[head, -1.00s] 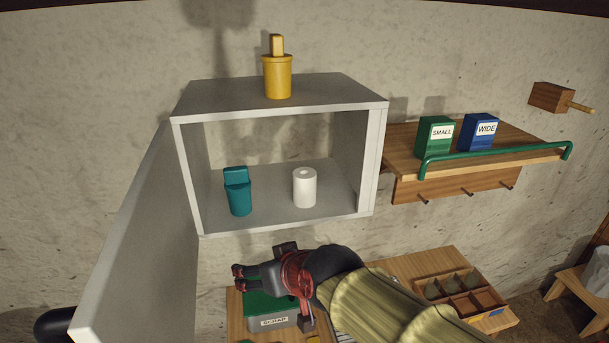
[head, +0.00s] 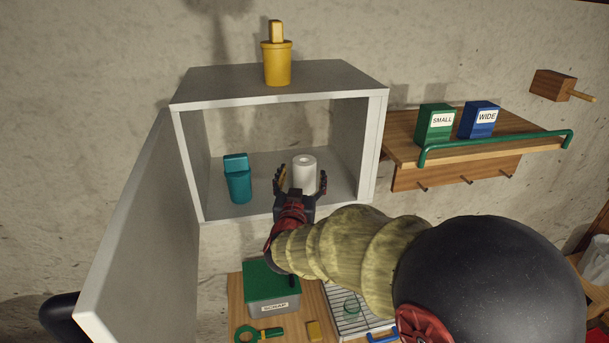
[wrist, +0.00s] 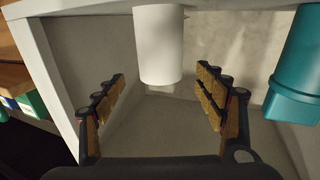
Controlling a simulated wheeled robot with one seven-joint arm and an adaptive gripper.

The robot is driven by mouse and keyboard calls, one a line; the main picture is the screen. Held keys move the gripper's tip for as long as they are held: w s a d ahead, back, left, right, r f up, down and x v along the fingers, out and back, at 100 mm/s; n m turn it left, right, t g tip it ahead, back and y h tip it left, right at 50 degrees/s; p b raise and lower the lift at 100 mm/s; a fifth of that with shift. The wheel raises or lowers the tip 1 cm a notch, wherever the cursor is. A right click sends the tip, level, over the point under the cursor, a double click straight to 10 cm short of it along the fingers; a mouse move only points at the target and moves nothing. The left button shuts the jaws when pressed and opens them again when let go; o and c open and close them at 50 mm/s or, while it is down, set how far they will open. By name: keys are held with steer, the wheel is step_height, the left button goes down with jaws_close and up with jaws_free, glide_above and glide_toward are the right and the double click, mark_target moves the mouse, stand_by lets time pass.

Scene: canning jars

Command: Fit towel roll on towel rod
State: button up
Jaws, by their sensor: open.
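The white towel roll (head: 304,172) stands upright on the floor of the open grey cabinet, right of its middle. My gripper (head: 300,181) is at the cabinet opening with its fingers open, one on each side of the roll's lower part as seen from the head. In the wrist view my gripper (wrist: 162,97) has spread fingers, and the towel roll (wrist: 158,45) lies ahead between their lines, with gaps on both sides. I cannot tell how far the fingertips reach around it. The towel rod (head: 583,95) sticks out from a wooden block on the wall at far right, bare.
A teal container (head: 238,180) stands left of the roll. The cabinet (head: 376,150) has side walls and an open door (head: 140,220) at left. A yellow container (head: 277,65) is on top. A shelf (head: 400,150) with a green rail (head: 500,149) lies between cabinet and rod.

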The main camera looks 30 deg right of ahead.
mark_target(304, 165)
steer(key=p+x, duration=0.1)
steer(key=x, duration=0.5)
steer(key=shift+f+p, duration=0.2)
steer(key=shift+p, duration=0.2)
steer(key=shift+c, duration=1.1)
steer(key=c, duration=1.1)
steer(key=shift+o, duration=0.2)
steer(key=shift+r, duration=0.15)
